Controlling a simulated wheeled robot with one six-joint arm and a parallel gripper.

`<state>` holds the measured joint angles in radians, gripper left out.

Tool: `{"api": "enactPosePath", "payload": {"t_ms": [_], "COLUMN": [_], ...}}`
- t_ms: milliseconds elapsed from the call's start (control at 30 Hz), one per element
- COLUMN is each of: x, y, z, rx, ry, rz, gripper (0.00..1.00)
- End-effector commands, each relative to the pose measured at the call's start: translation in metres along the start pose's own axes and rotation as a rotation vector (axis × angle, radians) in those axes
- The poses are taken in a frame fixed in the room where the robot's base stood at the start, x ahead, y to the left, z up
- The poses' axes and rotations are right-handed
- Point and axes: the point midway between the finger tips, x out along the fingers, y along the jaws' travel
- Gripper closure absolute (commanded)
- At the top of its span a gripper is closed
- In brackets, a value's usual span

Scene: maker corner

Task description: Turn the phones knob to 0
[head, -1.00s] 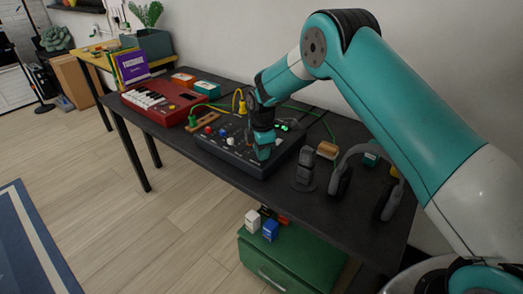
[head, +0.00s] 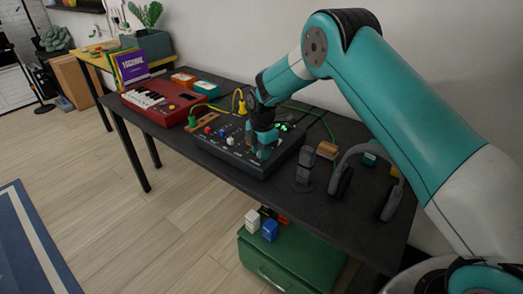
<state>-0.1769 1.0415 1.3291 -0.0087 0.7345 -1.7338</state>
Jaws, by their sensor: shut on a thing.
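The dark mixer (head: 225,154) lies on the black table, with red, blue and white knobs on its sloped top and green lights near its back edge. My gripper (head: 263,153) points down at the right part of the mixer's panel. Its teal fingers are shut on a small control there, which by its place is the phones knob. The fingers hide that knob, so its pointer and its scale cannot be read.
A dark upright device (head: 304,168) and grey headphones (head: 342,178) stand close to the mixer's right. A red keyboard (head: 160,102) is at the left. Yellow and green cables (head: 240,98) run behind. A green drawer unit (head: 290,262) is below the table.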

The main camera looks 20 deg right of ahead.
Motion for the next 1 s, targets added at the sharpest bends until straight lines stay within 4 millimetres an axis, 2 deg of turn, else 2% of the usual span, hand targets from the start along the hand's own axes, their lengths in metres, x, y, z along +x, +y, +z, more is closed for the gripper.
{"api": "enactPosePath", "payload": {"t_ms": [67,100,200,467,567,667,767,1000], "x": [-0.002,-0.002,-0.002,-0.002,-0.007,-0.022,-0.044,-0.107], "y": [0.002,0.002,0.002,0.001,0.001,0.001,0.002,0.002], "z": [0.001,0.001,0.001,0.0,0.0,0.0,0.0,0.001], "rx": [0.002,0.002,0.002,0.001,0.001,0.001,0.001,0.002], "ry": [-0.002,-0.002,-0.002,-0.001,-0.001,-0.001,-0.002,-0.002], "rz": [0.009,0.009,0.007,0.003,0.004,0.006,0.008,0.009], "gripper": [0.96,0.66,0.47,0.47,0.47,0.47,0.47,0.47]}}
